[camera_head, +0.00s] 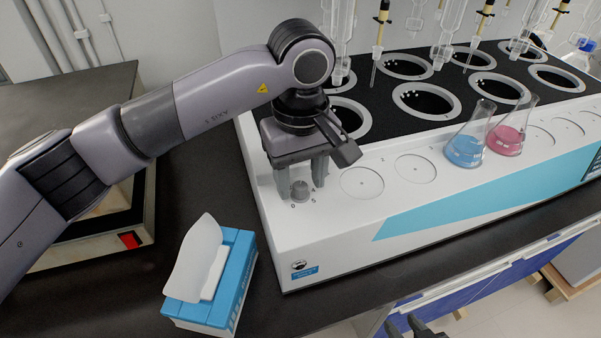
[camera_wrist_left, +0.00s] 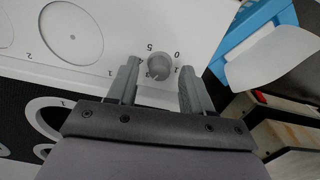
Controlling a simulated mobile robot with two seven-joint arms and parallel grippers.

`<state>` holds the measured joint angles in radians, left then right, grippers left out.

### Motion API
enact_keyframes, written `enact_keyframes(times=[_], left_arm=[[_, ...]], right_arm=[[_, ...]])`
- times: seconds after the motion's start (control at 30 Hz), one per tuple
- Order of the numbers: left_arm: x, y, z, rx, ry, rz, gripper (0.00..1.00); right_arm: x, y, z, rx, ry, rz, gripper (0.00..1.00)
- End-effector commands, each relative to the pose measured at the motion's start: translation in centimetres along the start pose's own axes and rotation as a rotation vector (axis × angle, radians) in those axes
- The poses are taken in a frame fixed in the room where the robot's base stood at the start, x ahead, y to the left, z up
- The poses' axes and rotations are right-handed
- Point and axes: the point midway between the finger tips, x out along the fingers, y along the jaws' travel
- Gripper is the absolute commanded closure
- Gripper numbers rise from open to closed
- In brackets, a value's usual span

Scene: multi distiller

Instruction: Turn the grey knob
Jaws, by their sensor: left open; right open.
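The grey knob (camera_head: 300,190) is a small round dial on the white top of the distiller (camera_head: 350,225), near its left front corner, with numbers printed around it. It also shows in the left wrist view (camera_wrist_left: 159,66), between the two fingers. My left gripper (camera_head: 301,182) points down over the knob, its fingers open on either side. In the left wrist view the left gripper (camera_wrist_left: 158,85) has a visible gap between each finger and the knob. My right gripper (camera_head: 418,326) shows only partly at the bottom edge, open and away from the distiller.
A blue tissue box (camera_head: 238,270) stands on the dark bench left of the distiller. Flasks with blue liquid (camera_head: 466,150) and pink liquid (camera_head: 505,140) stand on the distiller to the right. Glass tubes hang above the dark wells behind the gripper.

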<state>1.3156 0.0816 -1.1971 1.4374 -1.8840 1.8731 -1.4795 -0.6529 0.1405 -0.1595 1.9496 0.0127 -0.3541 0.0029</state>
Motion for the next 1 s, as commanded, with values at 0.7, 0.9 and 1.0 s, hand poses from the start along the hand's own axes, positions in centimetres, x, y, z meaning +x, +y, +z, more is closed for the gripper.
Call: enact_keyframes(times=[0.7, 0.9, 1.0], left_arm=[[0.52, -0.02, -0.02, -0.006, 0.0, 0.0, 1.0], [0.63, -0.02, -0.06, -0.056, 0.002, 0.0, 1.0], [0.69, -0.01, -0.07, -0.108, 0.002, 0.001, 1.0]], right_arm=[[0.08, 0.03, -0.13, 0.0, 0.003, 0.0, 0.57], [0.43, 0.03, 0.31, 0.0, 0.003, 0.001, 0.57], [0.75, 0.03, 0.73, 0.0, 0.003, 0.001, 0.57]])
